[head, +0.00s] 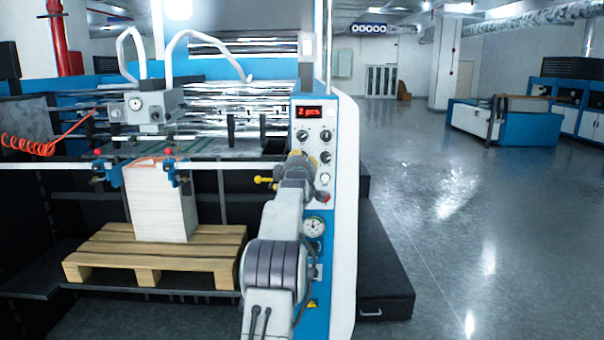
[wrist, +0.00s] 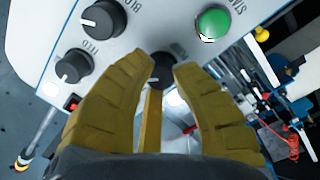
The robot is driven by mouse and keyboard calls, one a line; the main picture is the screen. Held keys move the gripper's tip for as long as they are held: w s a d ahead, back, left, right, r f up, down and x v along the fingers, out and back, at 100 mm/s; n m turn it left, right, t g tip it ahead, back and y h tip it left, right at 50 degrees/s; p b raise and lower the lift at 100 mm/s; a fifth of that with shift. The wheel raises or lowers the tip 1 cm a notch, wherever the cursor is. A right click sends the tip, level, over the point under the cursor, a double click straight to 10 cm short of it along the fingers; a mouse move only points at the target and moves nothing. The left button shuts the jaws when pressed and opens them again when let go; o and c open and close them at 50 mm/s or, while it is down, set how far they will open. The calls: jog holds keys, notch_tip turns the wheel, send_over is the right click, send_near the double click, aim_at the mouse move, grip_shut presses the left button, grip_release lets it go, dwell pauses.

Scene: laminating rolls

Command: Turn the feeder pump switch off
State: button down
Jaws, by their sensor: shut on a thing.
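The control panel (head: 313,190) stands ahead on the machine's white and blue end housing. In the wrist view my gripper (wrist: 161,73) has its two yellow fingers closed around a small black rotary switch (wrist: 163,64) on the panel. Its label is mostly covered; only a few letters show, so I cannot read it fully. Its pointer position is hidden by the fingers. In the head view my arm and gripper (head: 297,162) cover this switch at the panel's left side.
Near it are the blower knob (wrist: 103,18), the feed knob (wrist: 72,66) and a green start button (wrist: 213,22). A red display (head: 309,112) reads "2 pcs". A pallet (head: 155,258) with a white paper stack (head: 160,205) stands left. The floor (head: 440,220) to the right is clear.

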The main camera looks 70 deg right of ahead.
jog(key=shift+f+n+b, duration=0.2)
jog(key=shift+n+b, duration=0.25)
jog(key=shift+n, duration=0.35)
jog(key=c, duration=1)
grip_release()
jog(key=shift+d+r, duration=0.1)
jog(key=shift+o, duration=0.2)
jog(key=v, duration=1.2)
